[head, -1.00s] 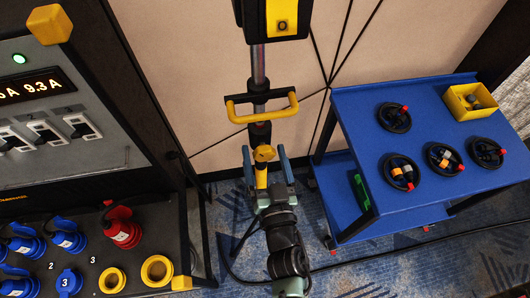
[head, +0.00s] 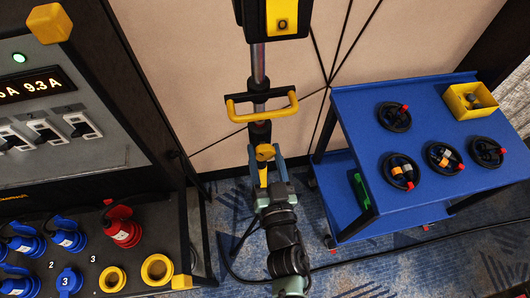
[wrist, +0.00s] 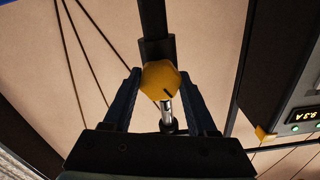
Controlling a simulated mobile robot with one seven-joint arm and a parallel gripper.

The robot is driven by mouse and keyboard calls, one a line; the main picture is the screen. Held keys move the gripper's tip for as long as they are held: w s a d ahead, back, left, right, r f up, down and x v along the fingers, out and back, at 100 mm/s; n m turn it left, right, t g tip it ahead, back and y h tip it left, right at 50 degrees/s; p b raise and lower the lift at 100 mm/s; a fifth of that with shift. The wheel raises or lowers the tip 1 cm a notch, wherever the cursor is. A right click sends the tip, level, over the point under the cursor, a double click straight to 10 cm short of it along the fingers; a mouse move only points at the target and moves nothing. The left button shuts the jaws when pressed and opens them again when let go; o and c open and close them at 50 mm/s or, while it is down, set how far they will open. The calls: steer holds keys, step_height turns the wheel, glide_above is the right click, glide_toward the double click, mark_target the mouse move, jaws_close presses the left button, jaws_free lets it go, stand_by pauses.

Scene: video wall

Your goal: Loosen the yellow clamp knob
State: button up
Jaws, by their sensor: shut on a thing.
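The yellow clamp knob (head: 264,151) is on the dark upright pole below the yellow handlebar (head: 262,106). In the wrist view the knob (wrist: 158,78) is a faceted yellow head with a dark line on its face, with a metal shaft below it. My gripper (head: 266,153) comes from below with one blue-grey finger on each side of the knob. It is shut on the knob; the fingers (wrist: 160,75) flank it in the wrist view too. The far side of the knob is hidden.
A blue cart (head: 350,129) with coiled black cables and a yellow bin (head: 470,98) stands to the right. A power panel (head: 60,145) with blue and red plugs stands to the left. A black cable lies on the patterned carpet.

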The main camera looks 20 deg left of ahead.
steer(key=n, duration=0.8)
steer(key=shift+n, duration=0.4)
steer(key=n, duration=0.4)
steer(key=shift+n+b, duration=0.3)
steer(key=shift+n, duration=2)
steer(key=o, duration=1.4)
steer(key=shift+c, duration=0.2)
